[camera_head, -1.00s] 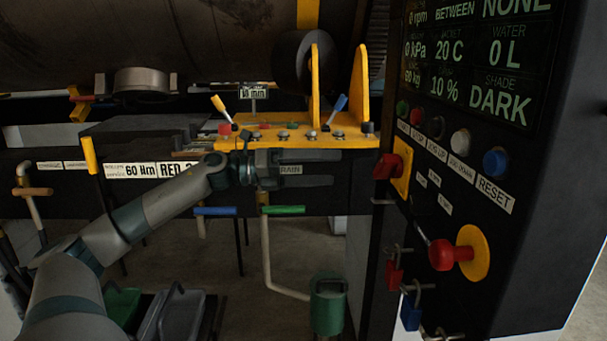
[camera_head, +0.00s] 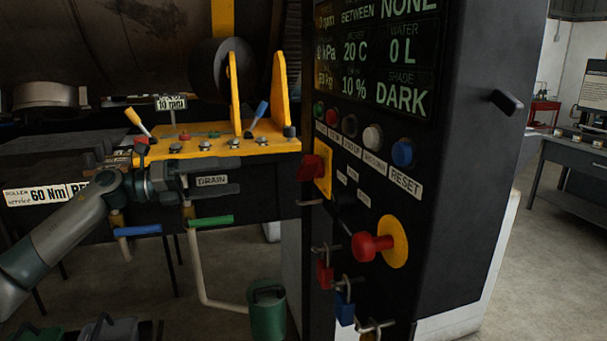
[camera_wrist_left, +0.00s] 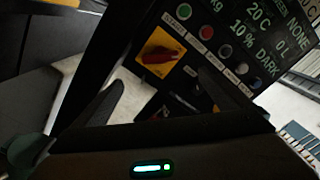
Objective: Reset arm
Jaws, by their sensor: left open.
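My left gripper (camera_head: 212,176) is open and empty. It sits in front of the black frame by the DRAIN label, below the yellow lever console, with its fingers pointing right toward the control cabinet. In the left wrist view its dark fingers (camera_wrist_left: 165,103) are spread apart with nothing between them. The blue button (camera_head: 403,153) above the RESET label (camera_head: 405,183) is on the cabinet's front panel, well to the right of the gripper. The red rotary switch (camera_head: 311,168) on a yellow plate is nearer the gripper. My right gripper is in neither view.
A red mushroom knob (camera_head: 371,246) on a yellow disc sticks out low on the cabinet (camera_head: 455,170). Red and blue padlocks hang below. The yellow console (camera_head: 215,147) carries levers. A green can (camera_head: 267,312) stands on the floor. Open floor lies right of the cabinet.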

